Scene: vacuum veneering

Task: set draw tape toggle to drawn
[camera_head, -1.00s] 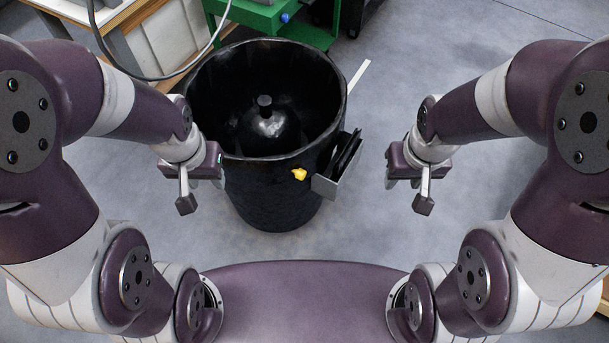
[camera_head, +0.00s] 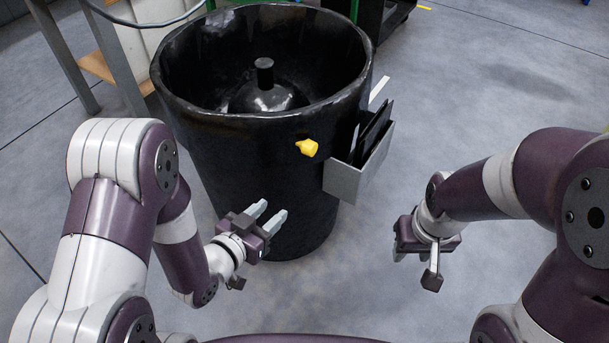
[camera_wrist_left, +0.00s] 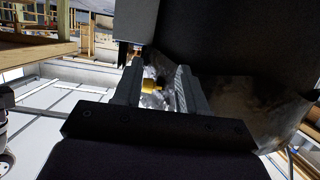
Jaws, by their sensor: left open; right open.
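A yellow toggle (camera_head: 307,148) sticks out from the front wall of a large black drum (camera_head: 220,150), below its rim. My left gripper (camera_head: 270,212) is open and empty, in front of the drum's wall, lower and further left than the toggle. In the left wrist view something yellow, probably the toggle (camera_wrist_left: 149,85), shows between the open fingers (camera_wrist_left: 160,88), apart from them. My right gripper (camera_head: 415,265) is open and empty over the floor, to the right of the drum.
A grey holder (camera_head: 345,182) with dark flat pieces is fixed to the drum, right of the toggle. A black dome with a knob (camera_head: 265,75) is inside the drum. A wooden-shelved bench (camera_head: 100,68) stands at the back left. The floor at right is clear.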

